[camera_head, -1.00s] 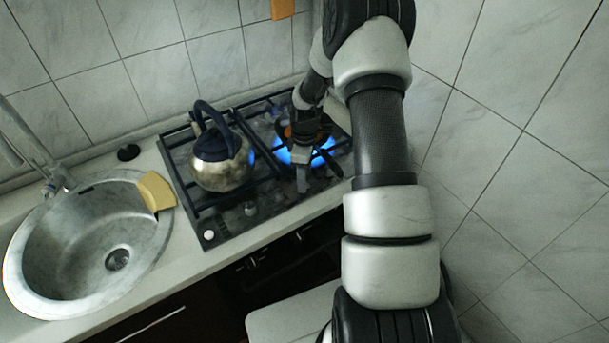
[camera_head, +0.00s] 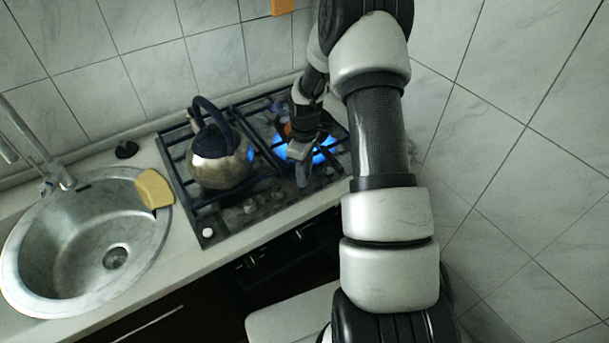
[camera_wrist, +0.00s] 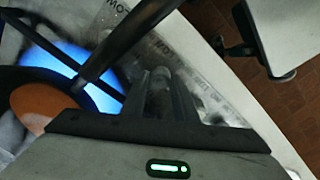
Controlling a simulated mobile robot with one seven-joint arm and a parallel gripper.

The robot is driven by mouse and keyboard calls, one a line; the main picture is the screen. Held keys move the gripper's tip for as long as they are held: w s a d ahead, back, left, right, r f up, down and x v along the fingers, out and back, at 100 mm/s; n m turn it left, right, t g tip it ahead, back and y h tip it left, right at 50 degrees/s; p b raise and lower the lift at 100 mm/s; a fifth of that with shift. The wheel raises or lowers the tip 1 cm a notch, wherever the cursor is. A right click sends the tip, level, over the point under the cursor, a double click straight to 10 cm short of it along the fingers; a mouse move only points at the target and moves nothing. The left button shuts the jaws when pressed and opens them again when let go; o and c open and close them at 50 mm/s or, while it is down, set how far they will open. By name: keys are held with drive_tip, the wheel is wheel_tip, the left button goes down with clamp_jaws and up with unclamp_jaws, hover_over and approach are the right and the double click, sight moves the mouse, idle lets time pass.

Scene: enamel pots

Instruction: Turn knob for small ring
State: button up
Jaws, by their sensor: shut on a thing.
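My gripper (camera_head: 302,178) reaches down to the front edge of the black gas hob (camera_head: 222,236), at its right side. In the wrist view the two fingers (camera_wrist: 160,100) are shut on a grey control knob (camera_wrist: 159,80), which shows between them. Other knobs (camera_head: 250,207) sit along the hob's front, left of my gripper. A ring on the right (camera_head: 325,152) burns with a blue flame just behind the gripper; the flame also shows in the wrist view (camera_wrist: 62,62). Which ring the held knob serves cannot be told.
A metal kettle (camera_head: 220,165) with a dark handle stands on the left of the hob. A round sink (camera_head: 60,245) with a yellow sponge (camera_head: 153,188) lies further left. A tiled wall (camera_head: 520,170) stands close on the right. Dark grate bars (camera_wrist: 125,40) cross near the fingers.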

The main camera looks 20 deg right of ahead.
drive_tip(key=m+b, duration=0.2)
drive_tip(key=m, duration=0.2)
drive_tip(key=shift+f+m+b, duration=0.1)
drive_tip(key=shift+m+b, duration=0.2)
drive_tip(key=m+b, duration=0.1)
drive_tip(key=m, duration=0.2)
drive_tip(key=shift+m+b, duration=0.3)
drive_tip(key=m+b, duration=0.1)
drive_tip(key=m, duration=0.3)
drive_tip(key=shift+m+b, duration=0.3)
drive_tip(key=shift+m, duration=1.3)
drive_tip(key=o, duration=1.1)
drive_tip(key=shift+c, duration=0.2)
drive_tip(key=shift+r, duration=0.2)
